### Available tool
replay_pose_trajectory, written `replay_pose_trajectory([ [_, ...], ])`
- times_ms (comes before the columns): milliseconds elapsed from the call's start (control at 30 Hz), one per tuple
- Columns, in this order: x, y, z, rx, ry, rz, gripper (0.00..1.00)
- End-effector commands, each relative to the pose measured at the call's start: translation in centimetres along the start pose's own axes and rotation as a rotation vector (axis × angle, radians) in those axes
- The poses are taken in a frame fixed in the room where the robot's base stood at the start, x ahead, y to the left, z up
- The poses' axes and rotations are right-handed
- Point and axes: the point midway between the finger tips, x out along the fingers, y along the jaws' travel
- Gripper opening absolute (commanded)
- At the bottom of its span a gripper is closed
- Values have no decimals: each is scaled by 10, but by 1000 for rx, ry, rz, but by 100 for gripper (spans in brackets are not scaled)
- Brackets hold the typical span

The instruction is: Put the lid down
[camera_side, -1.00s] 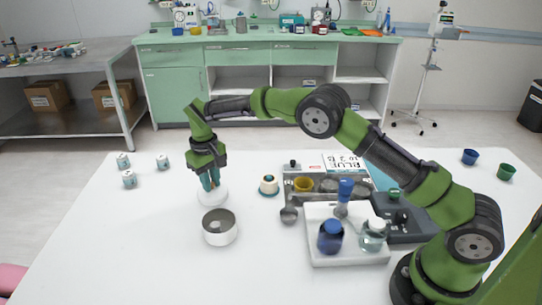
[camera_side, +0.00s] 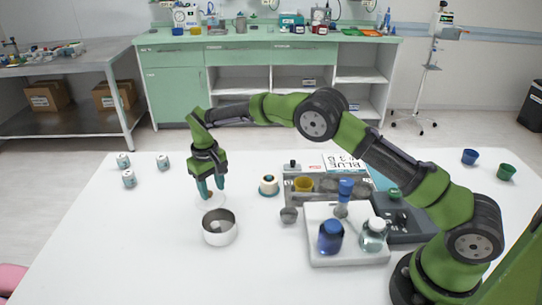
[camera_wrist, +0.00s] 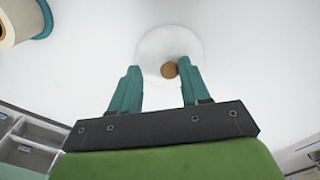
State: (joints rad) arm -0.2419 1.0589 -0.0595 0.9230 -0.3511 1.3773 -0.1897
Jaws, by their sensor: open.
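The lid is a pale, nearly clear disc (camera_wrist: 165,42) with a brown knob (camera_wrist: 170,70). It lies flat on the white table, and it shows faintly in the side view (camera_side: 206,205). My gripper (camera_side: 211,190) is open just above the lid, fingers pointing down. In the wrist view the two teal fingers (camera_wrist: 160,72) stand apart with the knob between them, close to the right finger; I cannot tell whether they touch. A metal pot (camera_side: 220,236), open at the top, stands just in front of the lid with something small and pale inside.
A white and teal round item (camera_side: 268,184) stands to the right. Several small jars (camera_side: 129,179) stand at left. The front left table is clear.

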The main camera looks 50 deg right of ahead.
Motion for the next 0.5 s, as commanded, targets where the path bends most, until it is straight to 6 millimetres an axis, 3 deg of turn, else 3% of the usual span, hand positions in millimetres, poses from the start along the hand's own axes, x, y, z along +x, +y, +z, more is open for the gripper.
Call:
replay_pose_trajectory([
  [500, -99, 0, -1, 0, 6, 1, 46],
])
